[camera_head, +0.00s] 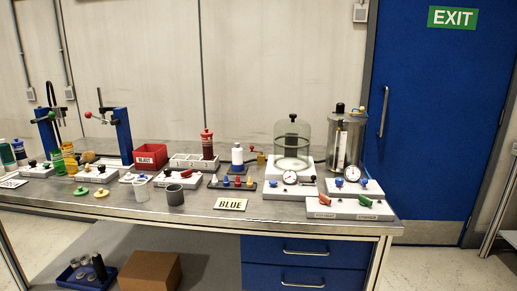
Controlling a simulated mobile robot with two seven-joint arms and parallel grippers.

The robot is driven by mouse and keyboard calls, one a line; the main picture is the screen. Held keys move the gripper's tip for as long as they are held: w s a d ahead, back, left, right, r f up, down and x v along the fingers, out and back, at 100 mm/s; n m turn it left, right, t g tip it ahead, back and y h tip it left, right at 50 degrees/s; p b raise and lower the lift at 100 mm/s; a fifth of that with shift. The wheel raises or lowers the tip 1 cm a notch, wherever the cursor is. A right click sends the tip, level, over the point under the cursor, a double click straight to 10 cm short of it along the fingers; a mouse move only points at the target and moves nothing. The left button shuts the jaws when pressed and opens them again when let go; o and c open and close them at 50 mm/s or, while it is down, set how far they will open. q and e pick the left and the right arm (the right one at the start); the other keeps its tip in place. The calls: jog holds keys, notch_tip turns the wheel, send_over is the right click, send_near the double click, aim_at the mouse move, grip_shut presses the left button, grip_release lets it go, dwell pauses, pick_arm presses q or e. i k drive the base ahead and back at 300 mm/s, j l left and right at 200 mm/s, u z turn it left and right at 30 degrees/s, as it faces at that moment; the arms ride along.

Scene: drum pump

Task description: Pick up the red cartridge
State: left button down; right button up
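The likeliest red cartridge is an upright red cylinder (207,145) with a red cap and dark red body, at the back middle of the bench. It stands at the right end of a white compartmented tray (185,161); its base is partly hidden, so I cannot tell whether it sits in a compartment or behind the tray. Neither of my grippers shows in the head view.
A glass chamber (292,144) stands further right.

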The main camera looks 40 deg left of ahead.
aim_at(208, 146)
jog(key=k+u, duration=0.1)
jog(key=u, duration=1.45)
jog(key=l+z, duration=0.25)
jog(key=i+j, duration=0.05)
